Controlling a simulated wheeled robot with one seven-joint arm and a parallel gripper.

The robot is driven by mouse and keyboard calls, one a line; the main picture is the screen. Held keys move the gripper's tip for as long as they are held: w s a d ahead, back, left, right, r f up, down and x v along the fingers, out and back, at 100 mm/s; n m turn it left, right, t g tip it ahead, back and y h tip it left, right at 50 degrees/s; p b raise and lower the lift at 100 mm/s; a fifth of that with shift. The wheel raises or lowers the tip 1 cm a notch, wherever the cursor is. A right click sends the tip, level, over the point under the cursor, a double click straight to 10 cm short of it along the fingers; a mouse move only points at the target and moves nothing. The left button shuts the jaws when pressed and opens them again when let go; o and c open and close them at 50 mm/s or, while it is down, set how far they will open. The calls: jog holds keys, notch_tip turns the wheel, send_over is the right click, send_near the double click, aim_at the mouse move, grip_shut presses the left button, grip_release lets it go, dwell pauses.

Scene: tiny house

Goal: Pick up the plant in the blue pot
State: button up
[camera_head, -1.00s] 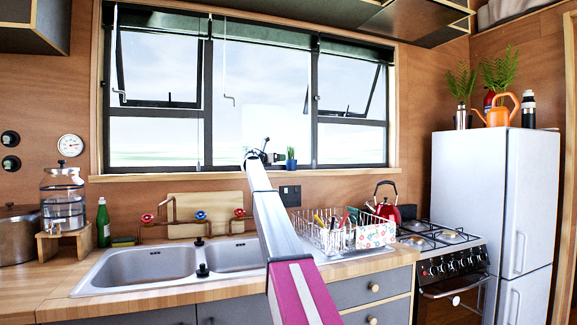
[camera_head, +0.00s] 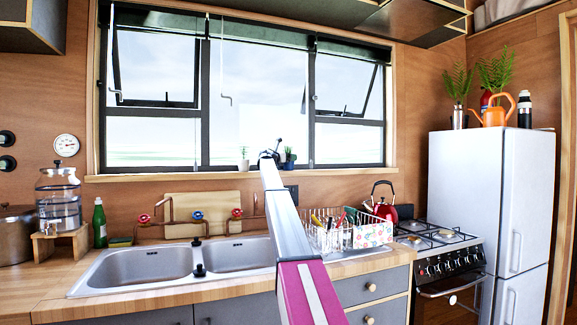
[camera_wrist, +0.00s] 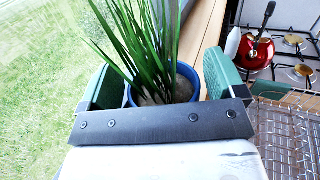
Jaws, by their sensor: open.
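The plant in the blue pot (camera_head: 290,157) stands on the window sill, partly hidden by my gripper (camera_head: 272,155) in the head view. In the wrist view the blue pot (camera_wrist: 189,76) and its long green leaves (camera_wrist: 142,45) lie between the two green finger pads of my gripper (camera_wrist: 160,82). The gripper is open, with one finger on each side of the pot. The left finger looks close to the rim, and a gap shows at the right. The pot's lower part is hidden behind the dark gripper bar.
A small plant in a pale pot (camera_head: 244,165) stands on the sill to the left. A wire dish rack (camera_head: 328,238), a red kettle (camera_head: 382,210) and the stove (camera_head: 447,240) are below and to the right. The window pane (camera_head: 262,75) is behind the sill.

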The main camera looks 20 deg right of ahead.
jog(key=c, duration=0.8)
jog(key=shift+o, duration=0.2)
jog(key=shift+r, duration=0.1)
